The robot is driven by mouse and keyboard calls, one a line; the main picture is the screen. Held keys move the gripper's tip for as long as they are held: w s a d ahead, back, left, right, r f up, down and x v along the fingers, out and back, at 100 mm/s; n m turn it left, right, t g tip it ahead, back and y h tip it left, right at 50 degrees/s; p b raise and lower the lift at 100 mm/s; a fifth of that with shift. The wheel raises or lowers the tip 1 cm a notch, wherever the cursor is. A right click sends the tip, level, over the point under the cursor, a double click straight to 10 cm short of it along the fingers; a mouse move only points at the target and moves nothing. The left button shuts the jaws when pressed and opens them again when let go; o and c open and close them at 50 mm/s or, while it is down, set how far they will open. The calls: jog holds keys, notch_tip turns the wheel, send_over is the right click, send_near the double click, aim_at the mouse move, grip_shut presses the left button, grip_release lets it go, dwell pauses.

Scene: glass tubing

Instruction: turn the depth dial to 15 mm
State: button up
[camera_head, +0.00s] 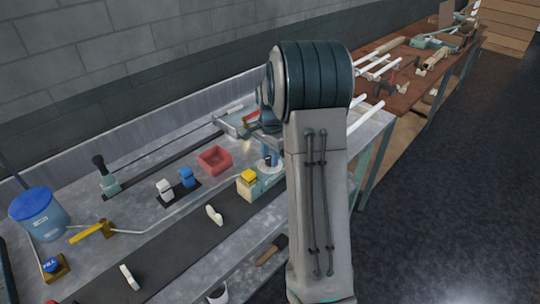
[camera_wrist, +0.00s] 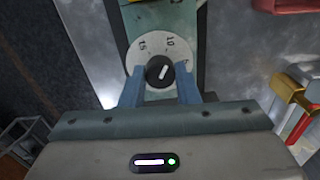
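The depth dial (camera_wrist: 140,50) is a pale round plate marked 15 at upper left and 10 at upper right. Its black knob (camera_wrist: 159,71) has a white mark pointing up and slightly right, a little to the right of the 10. My gripper (camera_wrist: 160,72) has its two blue fingers on either side of the knob, their inner faces very close to its edges. Contact cannot be made out. In the head view, my gripper (camera_head: 269,156) is over the teal dial device (camera_head: 270,181), partly hidden by my arm.
White tubes (camera_head: 367,115) extend at the right.

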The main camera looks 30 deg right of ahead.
jog(key=shift+n, duration=0.4)
jog(key=n+b, duration=0.1)
jog(key=n, duration=0.4)
jog(key=shift+b, duration=0.3)
jog(key=n, duration=0.6)
jog(key=shift+r+b, duration=0.1)
jog(key=shift+b, duration=0.2)
jog(key=shift+w, duration=0.1)
jog(key=o, duration=1)
jog(key=shift+c, duration=0.2)
jog(key=shift+r, duration=0.1)
notch_tip(320, 180, up, 14)
jog(key=shift+d+f+b, duration=0.15)
jog(key=shift+f+b, duration=0.05)
jog(key=shift+b, duration=0.2)
